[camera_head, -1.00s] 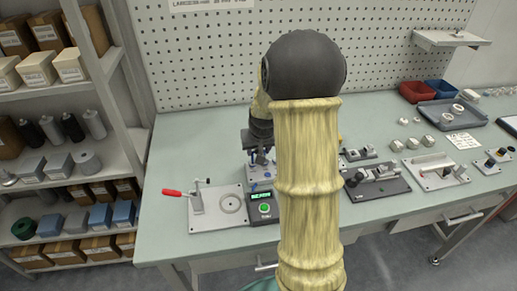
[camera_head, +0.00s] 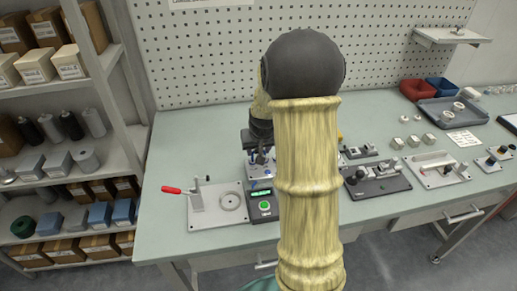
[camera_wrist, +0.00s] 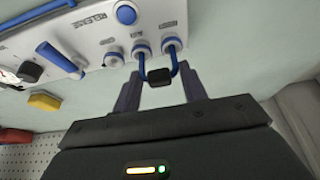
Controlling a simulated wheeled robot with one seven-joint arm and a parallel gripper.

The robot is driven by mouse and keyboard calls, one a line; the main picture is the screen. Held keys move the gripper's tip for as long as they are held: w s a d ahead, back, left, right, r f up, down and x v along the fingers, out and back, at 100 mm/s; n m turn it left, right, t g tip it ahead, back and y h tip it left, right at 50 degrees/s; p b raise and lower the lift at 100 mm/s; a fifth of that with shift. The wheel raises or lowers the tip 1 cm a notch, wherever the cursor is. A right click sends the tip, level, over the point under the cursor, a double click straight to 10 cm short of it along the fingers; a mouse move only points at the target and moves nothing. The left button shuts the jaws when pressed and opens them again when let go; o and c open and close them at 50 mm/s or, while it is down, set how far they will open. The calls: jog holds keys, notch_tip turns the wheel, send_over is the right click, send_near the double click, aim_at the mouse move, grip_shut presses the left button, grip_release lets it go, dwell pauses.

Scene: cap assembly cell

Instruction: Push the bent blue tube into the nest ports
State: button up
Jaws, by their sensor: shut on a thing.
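The bent blue tube (camera_wrist: 146,68) is a small U shape with a black block (camera_wrist: 160,77) at its bend, seen in the wrist view. My gripper (camera_wrist: 161,84) has its two dark fingers on either side of this block and is shut on the tube. The tube's two legs reach the blue-ringed ports on the white nest (camera_wrist: 95,38). I cannot tell how deep they sit. In the head view my gripper (camera_head: 259,148) points down over the nest (camera_head: 259,171), and my arm hides much of that area.
The nest also carries other blue fittings (camera_wrist: 126,13) in the wrist view. Left of it in the head view is a grey plate with a red-handled clamp (camera_head: 172,190). A control box with a green button (camera_head: 265,206) stands in front. Grey fixtures (camera_head: 377,181) stand to the right.

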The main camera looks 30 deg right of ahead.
jog(key=o, duration=1)
jog(key=shift+o, duration=0.2)
jog(key=shift+r, duration=0.1)
jog(key=v, duration=1.7)
jog(key=shift+p, duration=0.3)
jog(key=shift+a+r, duration=0.1)
